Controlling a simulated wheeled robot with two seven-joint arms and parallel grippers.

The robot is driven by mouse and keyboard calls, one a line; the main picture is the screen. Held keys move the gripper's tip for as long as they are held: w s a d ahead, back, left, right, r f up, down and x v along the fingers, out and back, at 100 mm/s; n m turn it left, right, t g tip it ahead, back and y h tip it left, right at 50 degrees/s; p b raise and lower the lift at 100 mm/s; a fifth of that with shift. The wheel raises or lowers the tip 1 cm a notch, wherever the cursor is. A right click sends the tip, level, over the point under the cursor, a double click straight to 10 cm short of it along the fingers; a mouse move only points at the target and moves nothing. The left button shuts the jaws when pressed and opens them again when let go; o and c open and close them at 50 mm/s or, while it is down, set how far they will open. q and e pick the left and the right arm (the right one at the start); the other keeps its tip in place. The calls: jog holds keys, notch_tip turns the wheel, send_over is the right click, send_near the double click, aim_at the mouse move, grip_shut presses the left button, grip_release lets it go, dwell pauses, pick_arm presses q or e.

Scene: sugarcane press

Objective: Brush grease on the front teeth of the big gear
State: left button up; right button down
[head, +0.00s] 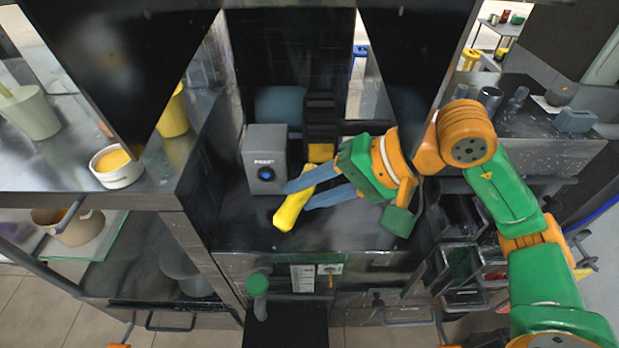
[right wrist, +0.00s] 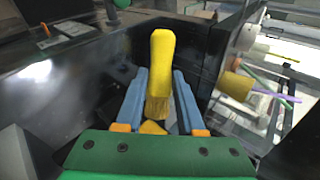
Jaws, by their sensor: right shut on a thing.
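My right gripper (head: 315,188) has blue fingers and is shut on a yellow brush (head: 292,208) above the dark machine deck. In the right wrist view the brush (right wrist: 161,62) lies between the fingers, its handle pointing away and its brown bristles near the palm. A dark toothed block (head: 320,118), which looks like the big gear seen edge-on, stands just behind the gripper. A yellow patch shows at its lower front, close to the fingers. I cannot tell whether the bristles touch the teeth. My left gripper is not in view.
A grey box with a blue knob (head: 266,160) stands just left of the toothed block. A round white tub with orange-yellow contents (head: 118,167) sits on the left counter (head: 150,190). Dark bins (head: 462,262) hang at right. The front deck (head: 245,235) has bare room.

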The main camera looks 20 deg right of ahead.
aim_at(291, 224)
jog(key=shift+s+a, duration=0.25)
jog(key=shift+s, duration=0.55)
jog(key=shift+s+a+b, duration=0.2)
jog(key=shift+s, duration=0.55)
jog(key=shift+s+a+b, duration=0.2)
jog(key=shift+s, duration=0.55)
jog(key=shift+w, duration=0.15)
jog(key=w, duration=0.2)
jog(key=w+d, duration=0.1)
jog(key=w, duration=0.3)
jog(key=shift+d, duration=0.4)
jog(key=shift+w+d, duration=0.1)
jog(key=shift+w, duration=0.25)
jog(key=shift+w+d, duration=0.25)
jog(key=shift+w, duration=0.6)
jog(key=shift+d+f, duration=0.1)
